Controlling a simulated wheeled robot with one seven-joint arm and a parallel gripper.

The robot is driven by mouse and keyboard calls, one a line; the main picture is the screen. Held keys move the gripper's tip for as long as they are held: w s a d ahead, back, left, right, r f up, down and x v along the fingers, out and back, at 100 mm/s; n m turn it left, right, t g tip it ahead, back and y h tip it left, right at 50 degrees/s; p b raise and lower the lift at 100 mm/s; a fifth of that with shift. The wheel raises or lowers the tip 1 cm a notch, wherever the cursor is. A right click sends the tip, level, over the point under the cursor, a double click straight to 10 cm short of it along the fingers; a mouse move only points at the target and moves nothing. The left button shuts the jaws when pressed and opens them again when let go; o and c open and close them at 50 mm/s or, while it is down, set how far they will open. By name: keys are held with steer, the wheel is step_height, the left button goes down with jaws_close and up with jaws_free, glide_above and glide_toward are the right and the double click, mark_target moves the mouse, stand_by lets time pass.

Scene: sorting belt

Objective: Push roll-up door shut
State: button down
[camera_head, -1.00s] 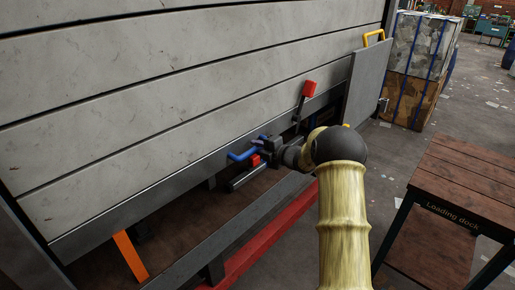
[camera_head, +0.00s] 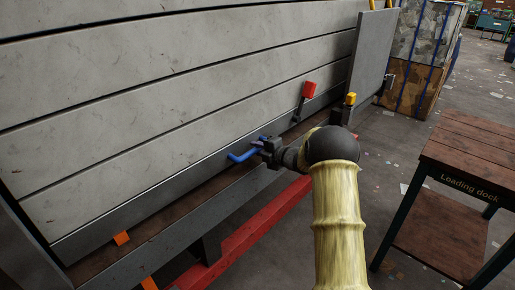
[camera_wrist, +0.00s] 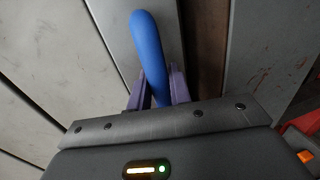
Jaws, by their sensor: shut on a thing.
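The roll-up door (camera_head: 170,120) is made of pale grey horizontal slats with a darker metal bottom bar. It is nearly down, with a narrow dark gap above the brown floor boards along its lower edge. A blue handle (camera_head: 241,156) sticks out from the bottom bar. My gripper (camera_head: 268,147) is shut on this handle. In the wrist view, the blue handle (camera_wrist: 148,50) runs up from between the two purple-grey fingers (camera_wrist: 158,92).
A grey sill beam (camera_head: 200,205) and a red bar (camera_head: 255,235) run below the door. A grey panel (camera_head: 371,55) stands at right, with strapped boxes (camera_head: 415,55) behind it.

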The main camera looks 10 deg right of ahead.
steer(key=shift+s+f+b, duration=0.1)
steer(key=shift+f+b, duration=0.55)
steer(key=shift+f, duration=0.65)
steer(key=shift+f, duration=0.15)
steer(key=c, duration=1.3)
jaws_free()
steer(key=shift+r, duration=0.2)
steer(key=shift+s+d+r, duration=0.1)
steer(key=shift+s+d, duration=0.05)
steer(key=shift+d, duration=0.05)
steer(key=b+v, duration=0.2)
steer(key=v, duration=1.4)
steer(key=shift+s+d, duration=0.25)
steer(key=shift+s, duration=0.1)
